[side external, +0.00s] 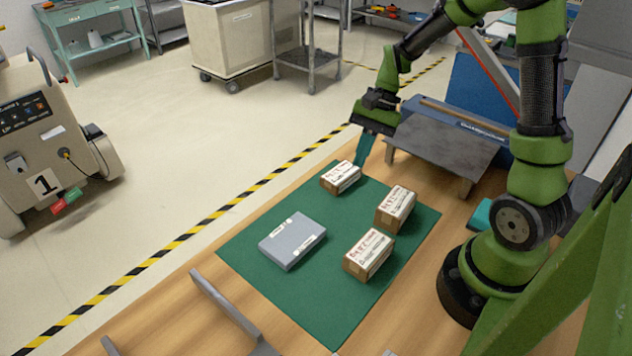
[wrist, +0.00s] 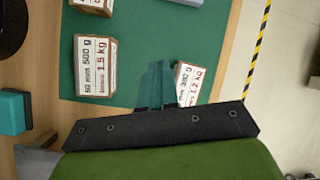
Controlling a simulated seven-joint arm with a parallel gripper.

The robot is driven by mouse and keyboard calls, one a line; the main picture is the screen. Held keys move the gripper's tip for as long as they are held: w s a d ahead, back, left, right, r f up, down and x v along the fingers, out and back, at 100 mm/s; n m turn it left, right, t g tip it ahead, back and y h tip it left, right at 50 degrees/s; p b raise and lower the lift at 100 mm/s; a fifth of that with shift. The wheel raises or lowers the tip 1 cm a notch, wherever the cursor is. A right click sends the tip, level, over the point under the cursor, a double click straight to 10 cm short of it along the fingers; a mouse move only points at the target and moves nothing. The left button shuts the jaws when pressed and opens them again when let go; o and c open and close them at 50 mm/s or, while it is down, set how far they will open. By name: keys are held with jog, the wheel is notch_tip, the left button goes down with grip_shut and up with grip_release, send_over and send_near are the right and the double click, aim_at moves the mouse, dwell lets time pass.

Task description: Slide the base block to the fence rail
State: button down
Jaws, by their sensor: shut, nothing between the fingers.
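The base block appears to be the flat grey block (side external: 292,240) with small white labels, lying on the green mat (side external: 325,312). A sliver of it shows at the top edge of the wrist view (wrist: 188,2). The fence rail appears to be the grey bar (side external: 226,305) on the wooden table, beyond the mat's lower left edge and apart from the block. My gripper (side external: 360,163) is at the far end of the mat, well away from the grey block. Its teal fingers (wrist: 157,66) are shut and empty, beside the farthest labelled box (side external: 341,177); I cannot tell whether they touch it.
Two more labelled brown boxes stand on the mat, one at the right (side external: 396,208) and one nearer (side external: 368,254). A low grey platform (side external: 444,146) stands behind my gripper. Bare mat lies around the grey block and towards the rail.

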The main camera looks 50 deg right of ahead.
aim_at(270, 249)
jog(key=w+f+m+y, duration=0.1)
jog(key=w+d+f+m+y, duration=0.1)
jog(key=f, duration=0.1)
jog(key=shift+d+f+m, duration=0.2)
jog(key=shift+m, duration=0.2)
jog(key=shift+w+a+r+m+y, duration=0.1)
jog(key=shift+w+r+m+y, duration=0.2)
jog(key=shift+w, duration=0.2)
jog(key=shift+w+a+r+m+y, duration=0.1)
jog(key=shift+w+r+m+y, duration=0.05)
jog(key=shift+w+m+y, duration=0.3)
jog(key=shift+a, duration=0.25)
jog(key=x, duration=0.9)
jog(key=shift+s+a, duration=0.1)
jog(key=a, duration=0.3)
jog(key=shift+a+f, duration=0.2)
jog(key=shift+a, duration=0.5)
jog(key=a, duration=1.2)
jog(key=shift+a, duration=0.25)
